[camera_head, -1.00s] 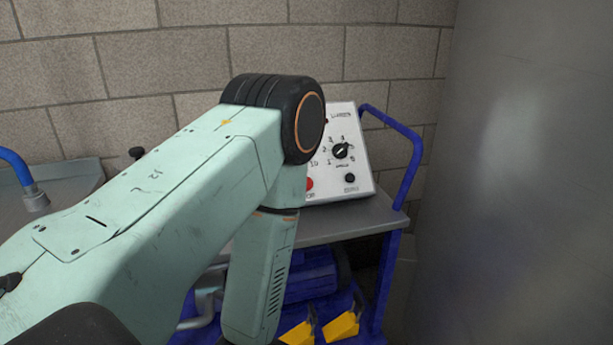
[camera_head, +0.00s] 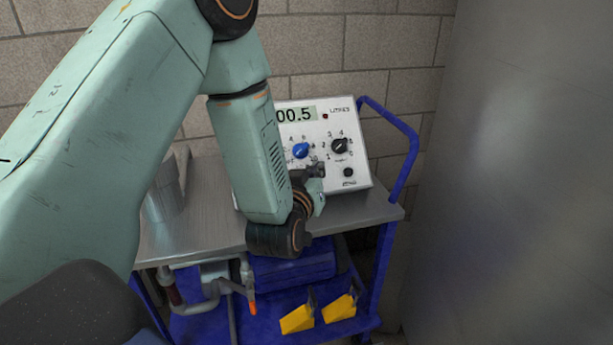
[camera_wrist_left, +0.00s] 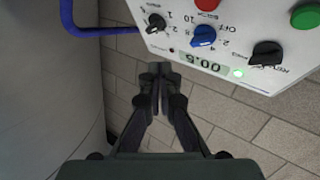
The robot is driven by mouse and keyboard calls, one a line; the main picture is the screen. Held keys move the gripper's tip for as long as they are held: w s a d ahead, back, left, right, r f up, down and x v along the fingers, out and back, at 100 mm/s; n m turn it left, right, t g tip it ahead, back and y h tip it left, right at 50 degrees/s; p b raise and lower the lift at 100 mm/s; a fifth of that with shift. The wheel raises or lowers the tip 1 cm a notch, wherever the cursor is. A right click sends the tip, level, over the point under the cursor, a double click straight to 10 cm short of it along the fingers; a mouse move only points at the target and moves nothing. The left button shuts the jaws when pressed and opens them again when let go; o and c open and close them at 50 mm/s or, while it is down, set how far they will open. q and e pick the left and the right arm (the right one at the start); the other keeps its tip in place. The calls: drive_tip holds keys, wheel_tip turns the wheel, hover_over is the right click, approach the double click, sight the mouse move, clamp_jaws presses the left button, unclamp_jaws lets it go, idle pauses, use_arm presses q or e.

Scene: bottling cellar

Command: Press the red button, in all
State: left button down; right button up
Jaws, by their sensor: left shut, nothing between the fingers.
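The white control box (camera_head: 358,177) stands on the cart's top against the brick wall, its face tilted back. Its red button (camera_wrist_left: 207,4) shows in the left wrist view, cut by the top edge, where the box appears upside down. In the head view my left arm hides the red button. My left gripper (camera_head: 316,172) is in front of the box's lower face; in the left wrist view its fingertips (camera_wrist_left: 157,73) are shut and empty, beside the box's edge in the picture. I cannot tell whether they touch it. My right gripper is not in view.
The box carries a display (camera_head: 297,114) reading 00.5, a blue knob (camera_head: 300,151), black knobs and a green button (camera_wrist_left: 305,16). The cart has a blue handle (camera_head: 406,170). Yellow wedges (camera_head: 298,319) lie on its lower shelf. A grey metal surface (camera_head: 530,180) fills the right.

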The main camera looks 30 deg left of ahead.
use_arm(q)
drive_tip(key=shift+f, duration=0.15)
drive_tip(key=w+a+f+b, duration=0.4)
drive_tip(key=a+f, duration=0.1)
drive_tip(key=shift+w+f, duration=0.15)
drive_tip(key=shift+f, duration=0.25)
idle(1.6)
drive_tip(key=shift+w+a+f, duration=0.2)
drive_tip(key=shift+a+f, duration=0.05)
drive_tip(key=shift+f, duration=0.05)
drive_tip(key=shift+w+a+f, duration=0.2)
drive_tip(key=shift+a+f, duration=0.1)
idle(1.1)
idle(0.3)
drive_tip(key=shift+s+d+r+p, duration=0.35)
drive_tip(key=shift+s+d+r, duration=0.1)
drive_tip(key=shift+d+r, duration=0.2)
